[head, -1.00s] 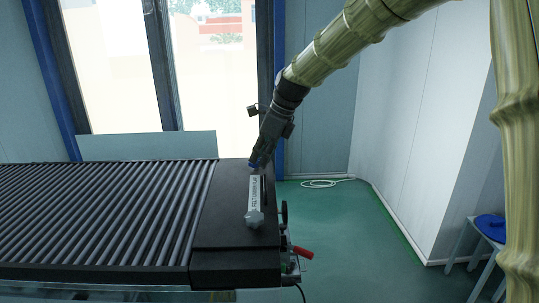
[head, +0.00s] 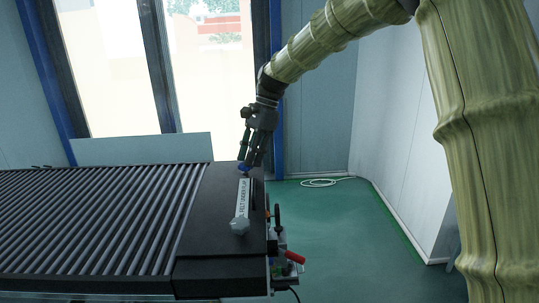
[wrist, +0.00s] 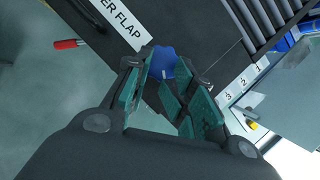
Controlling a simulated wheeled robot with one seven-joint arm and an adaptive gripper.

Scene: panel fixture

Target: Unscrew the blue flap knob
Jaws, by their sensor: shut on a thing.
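The blue flap knob (head: 243,168) is at the far end of the white label strip on the black end cover of the roller conveyor. My gripper (head: 246,163) comes down on it from above, with its fingers around it. In the wrist view the blue knob (wrist: 163,62) sits between the tips of the green-padded fingers (wrist: 165,70), and the fingers hide part of its sides. The gripper is shut on the knob. I cannot tell whether the knob is raised off the cover.
A grey knob (head: 239,226) is at the near end of the label strip (head: 244,200). A red handle (head: 295,257) and a dark handwheel (head: 277,216) stick out from the conveyor's right side. The green floor (head: 340,235) to the right is mostly clear; a white cable coil (head: 320,182) lies there.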

